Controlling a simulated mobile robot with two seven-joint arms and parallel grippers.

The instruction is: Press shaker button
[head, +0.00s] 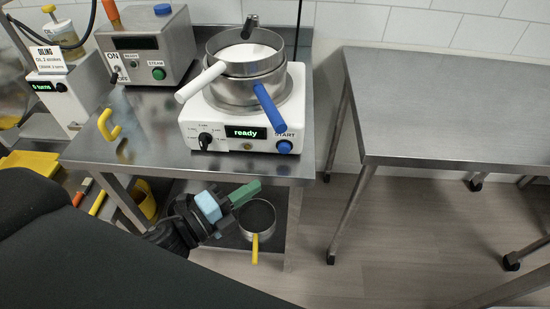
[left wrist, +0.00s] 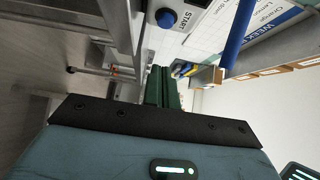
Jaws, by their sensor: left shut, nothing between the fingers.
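The shaker (head: 223,127) is a white machine on the steel table, with a green "ready" display. Its blue START button (head: 284,147) is at the right of the front panel. The button also shows at the top of the left wrist view (left wrist: 165,18). Stacked sieves (head: 247,87) with white and blue handles sit on top, with white material inside. My left gripper (head: 247,193), with green fingers, is shut and empty, below and left of the button and apart from it. Its fingers (left wrist: 162,88) also show in the left wrist view. My right gripper is not in view.
A steamer box (head: 147,47) stands left of the shaker. A pan with a yellow handle (head: 257,218) rests on the lower shelf, close to my left gripper. The table edge (head: 240,168) lies above the gripper in the picture. An empty steel table (head: 450,100) stands at right.

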